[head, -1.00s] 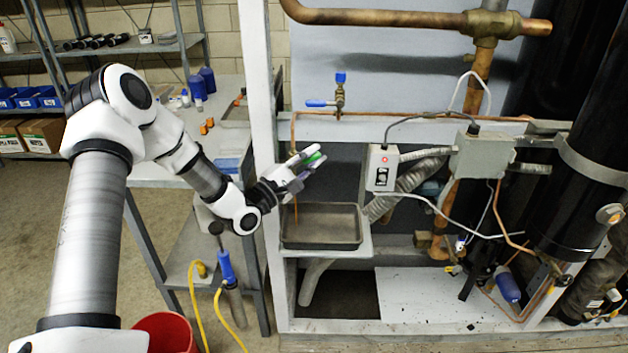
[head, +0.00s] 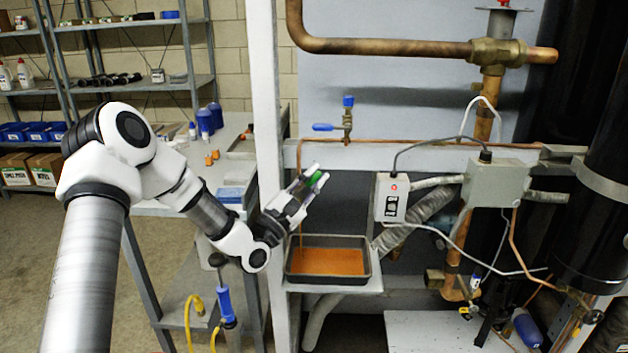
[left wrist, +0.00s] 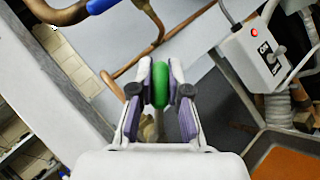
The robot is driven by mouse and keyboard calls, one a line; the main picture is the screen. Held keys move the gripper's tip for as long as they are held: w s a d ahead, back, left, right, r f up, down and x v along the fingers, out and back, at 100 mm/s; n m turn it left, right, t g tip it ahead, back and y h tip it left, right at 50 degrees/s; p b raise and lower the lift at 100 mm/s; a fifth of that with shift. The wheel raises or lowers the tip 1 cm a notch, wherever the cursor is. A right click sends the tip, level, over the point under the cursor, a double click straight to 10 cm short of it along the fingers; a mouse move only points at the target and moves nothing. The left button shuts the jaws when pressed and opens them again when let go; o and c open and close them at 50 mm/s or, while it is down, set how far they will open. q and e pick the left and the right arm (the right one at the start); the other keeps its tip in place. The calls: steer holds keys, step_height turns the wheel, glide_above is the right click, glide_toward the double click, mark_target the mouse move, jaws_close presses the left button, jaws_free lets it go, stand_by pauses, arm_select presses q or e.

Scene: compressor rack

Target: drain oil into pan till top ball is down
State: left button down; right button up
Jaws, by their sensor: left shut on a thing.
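My left gripper (head: 313,175) is shut on a green handle (head: 316,181), above the back of the pan. In the left wrist view the green handle (left wrist: 160,86) is pinched between the two finger pads. The dark rectangular pan (head: 328,281) sits on a small white shelf and holds orange oil (head: 328,261). A thin orange-brown line, copper tube or oil, comes down into its left back part. The pan's oil (left wrist: 288,162) also shows at the lower right of the wrist view. I cannot make out any ball. My right gripper is not in view.
A blue-handled valve (head: 347,120) stands on the copper line above. A switch box (head: 391,198) with a red light is right of the gripper. A white post (head: 266,130) and a workbench (head: 172,185) are to the left. Black cylinders fill the right side.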

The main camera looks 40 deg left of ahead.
arm_select(q)
steer(key=c, duration=1.2)
jaws_free()
steer(key=shift+r, duration=0.15)
steer(key=shift+o, duration=0.4)
steer(key=shift+w, duration=0.1)
